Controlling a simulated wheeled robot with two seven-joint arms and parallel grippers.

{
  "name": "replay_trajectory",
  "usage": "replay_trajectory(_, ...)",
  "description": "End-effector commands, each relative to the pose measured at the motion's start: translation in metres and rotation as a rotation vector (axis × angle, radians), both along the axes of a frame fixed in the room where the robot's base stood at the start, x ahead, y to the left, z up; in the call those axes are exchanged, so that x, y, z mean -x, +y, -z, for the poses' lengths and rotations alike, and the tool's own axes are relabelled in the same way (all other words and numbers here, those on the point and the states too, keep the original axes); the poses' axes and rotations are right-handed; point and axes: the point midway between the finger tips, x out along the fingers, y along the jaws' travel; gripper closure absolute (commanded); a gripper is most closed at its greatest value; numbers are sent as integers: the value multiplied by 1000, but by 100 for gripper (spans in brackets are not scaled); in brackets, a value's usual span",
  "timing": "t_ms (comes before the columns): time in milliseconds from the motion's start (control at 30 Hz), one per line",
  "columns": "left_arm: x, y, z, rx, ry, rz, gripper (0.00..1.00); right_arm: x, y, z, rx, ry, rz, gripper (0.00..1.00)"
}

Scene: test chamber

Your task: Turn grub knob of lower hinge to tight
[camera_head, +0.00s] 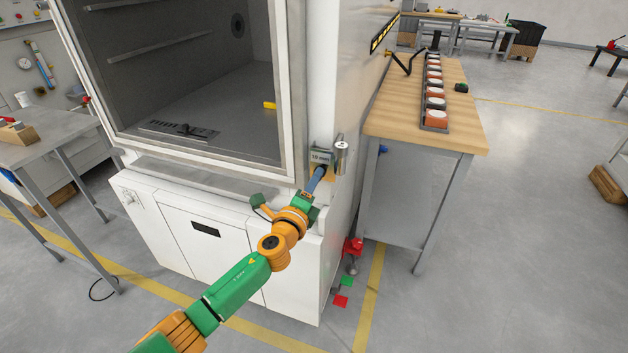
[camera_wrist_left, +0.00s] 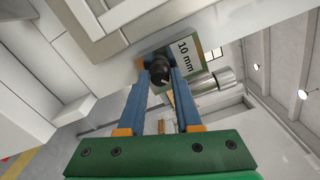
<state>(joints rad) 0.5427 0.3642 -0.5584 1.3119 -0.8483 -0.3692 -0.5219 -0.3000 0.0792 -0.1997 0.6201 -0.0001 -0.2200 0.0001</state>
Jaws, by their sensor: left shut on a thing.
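The lower hinge (camera_head: 341,155) is a metal cylinder at the lower right corner of the chamber's door frame. It also shows in the left wrist view (camera_wrist_left: 215,84), beside a plate marked "10 mm" (camera_wrist_left: 197,52). The grub knob (camera_wrist_left: 159,71) is small, round and black with a pale mark. My left gripper (camera_head: 320,172) reaches up to the hinge. In the left wrist view its blue fingers (camera_wrist_left: 159,80) are shut on the knob, one on each side. In the head view the knob is hidden behind the fingers. My right gripper is in neither view.
The white test chamber (camera_head: 225,175) stands open in front of me. A wooden bench (camera_head: 400,125) on the right holds a row of pucks in a dark tray (camera_head: 422,128). A grey table (camera_head: 60,148) stands at the left.

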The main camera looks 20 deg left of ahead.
Motion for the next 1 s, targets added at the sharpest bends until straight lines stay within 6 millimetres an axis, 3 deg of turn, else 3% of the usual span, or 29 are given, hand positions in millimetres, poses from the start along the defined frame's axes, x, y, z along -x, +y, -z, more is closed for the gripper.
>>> replay_trajectory(400,0,0,2,-167,-1,0,100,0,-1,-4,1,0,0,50)
replay_trajectory(967,0,0,2,-190,-3,1,100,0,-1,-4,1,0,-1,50)
replay_trajectory(1000,0,0,2,-189,-3,1,56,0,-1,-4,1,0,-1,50)
